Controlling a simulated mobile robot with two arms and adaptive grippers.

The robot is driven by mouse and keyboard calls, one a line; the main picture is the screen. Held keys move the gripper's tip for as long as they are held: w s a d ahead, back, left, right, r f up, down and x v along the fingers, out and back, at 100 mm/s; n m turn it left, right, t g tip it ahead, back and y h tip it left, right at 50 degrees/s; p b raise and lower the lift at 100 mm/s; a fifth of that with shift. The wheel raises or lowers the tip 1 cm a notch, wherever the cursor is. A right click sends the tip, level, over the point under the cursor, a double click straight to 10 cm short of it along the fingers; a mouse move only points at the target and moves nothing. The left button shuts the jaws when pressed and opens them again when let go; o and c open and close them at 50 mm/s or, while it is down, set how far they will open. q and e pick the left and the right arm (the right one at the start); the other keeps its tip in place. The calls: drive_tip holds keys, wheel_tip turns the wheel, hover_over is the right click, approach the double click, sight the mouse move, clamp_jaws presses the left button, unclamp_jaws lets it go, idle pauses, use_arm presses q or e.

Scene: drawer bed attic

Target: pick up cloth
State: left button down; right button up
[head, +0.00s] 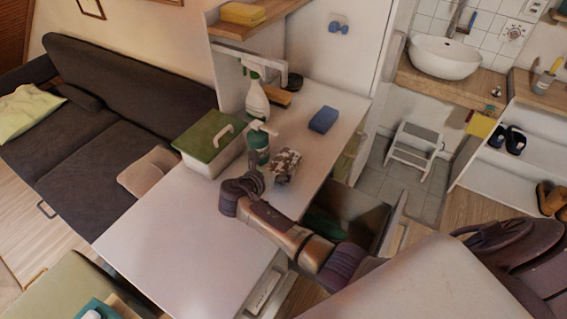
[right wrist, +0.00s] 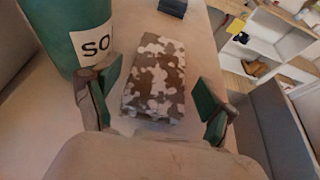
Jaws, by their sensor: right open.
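A grey, brown and white camouflage-patterned block, which looks like the folded cloth (head: 287,162), lies on the white tabletop beside a green pump bottle. In the right wrist view the cloth (right wrist: 156,78) lies between and just beyond the fingertips of my right gripper (right wrist: 155,105). The fingers with green pads are open, one on each side, with gaps to the cloth. In the head view my right gripper (head: 262,180) is at the near left side of the cloth. My left gripper is not in view.
The pump bottle (head: 258,148), labelled "SO" in the wrist view (right wrist: 78,32), stands close by the left finger. A green-lidded box (head: 210,143), spray bottle (head: 256,98) and blue sponge-like block (head: 323,119) stand around. The near tabletop (head: 190,230) is clear. An open drawer (head: 355,215) is right.

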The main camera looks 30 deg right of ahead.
drive_tip(key=shift+x, duration=1)
drive_tip(key=shift+a, duration=0.15)
drive_tip(key=shift+c, duration=0.5)
drive_tip(key=c, duration=0.8)
